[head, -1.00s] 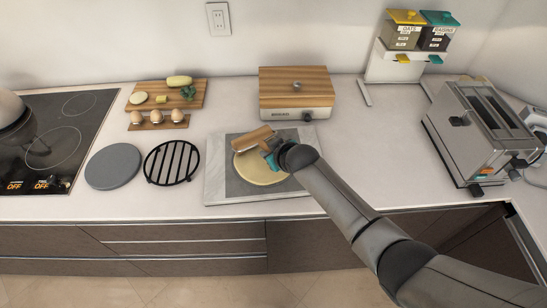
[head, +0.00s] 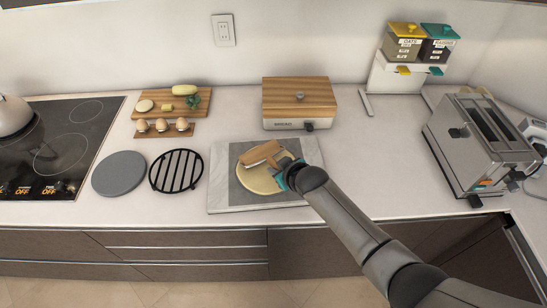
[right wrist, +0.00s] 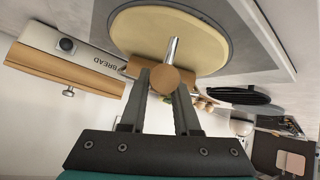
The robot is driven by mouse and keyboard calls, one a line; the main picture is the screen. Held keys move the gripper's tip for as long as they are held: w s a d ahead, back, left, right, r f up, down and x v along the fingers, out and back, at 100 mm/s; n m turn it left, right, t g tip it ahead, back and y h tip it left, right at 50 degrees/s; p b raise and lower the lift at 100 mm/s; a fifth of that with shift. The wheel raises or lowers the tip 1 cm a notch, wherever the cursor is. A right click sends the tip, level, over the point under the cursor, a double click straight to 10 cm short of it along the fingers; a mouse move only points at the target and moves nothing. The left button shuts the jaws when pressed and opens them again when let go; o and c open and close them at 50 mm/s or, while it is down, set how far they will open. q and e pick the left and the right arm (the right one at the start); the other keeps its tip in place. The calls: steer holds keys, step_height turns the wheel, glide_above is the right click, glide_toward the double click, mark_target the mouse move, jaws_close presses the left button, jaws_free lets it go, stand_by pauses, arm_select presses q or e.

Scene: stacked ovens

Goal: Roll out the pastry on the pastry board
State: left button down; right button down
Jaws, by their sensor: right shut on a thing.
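The pastry (head: 262,179) is a pale, flat, round sheet on the dark grey middle of the pastry board (head: 222,202). It also shows in the right wrist view (right wrist: 165,32). A wooden rolling pin (head: 262,153) lies at a slant over the far part of the pastry in the head view. My right gripper (head: 284,172) is at the right side of the pastry and is shut on the rolling pin. In the right wrist view the fingers (right wrist: 172,95) are on both sides of the pin's handle. My left gripper is not in view.
A wooden-lidded bread box (head: 298,100) stands behind the board. A black round rack (head: 176,171) and a grey disc (head: 119,173) lie to the left. A toaster (head: 475,140) stands at the right. The counter between board and toaster is clear.

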steer(key=shift+s+d+p, duration=0.45)
steer(key=shift+s+p, duration=0.2)
steer(key=shift+s, duration=0.15)
steer(key=shift+s+d+p, duration=0.45)
steer(key=shift+s+p, duration=0.15)
steer(key=shift+s, duration=0.2)
steer(key=shift+s+d+p, duration=0.45)
steer(key=shift+s+p, duration=0.2)
steer(key=shift+s, duration=0.15)
steer(key=shift+s+d, duration=0.35)
steer(key=shift+s, duration=0.3)
steer(key=shift+s+d, duration=0.35)
steer(key=shift+s, duration=0.3)
steer(key=shift+s+d, duration=0.35)
steer(key=shift+s, duration=0.2)
steer(key=shift+s+d, duration=0.3)
steer(key=shift+s, duration=0.25)
steer(key=shift+f, duration=0.25)
steer(key=shift+w+a, duration=0.3)
steer(key=shift+w, duration=0.2)
step_height(320, 180, up, 6)
steer(key=shift+w+r, duration=0.1)
steer(key=shift+w, duration=0.05)
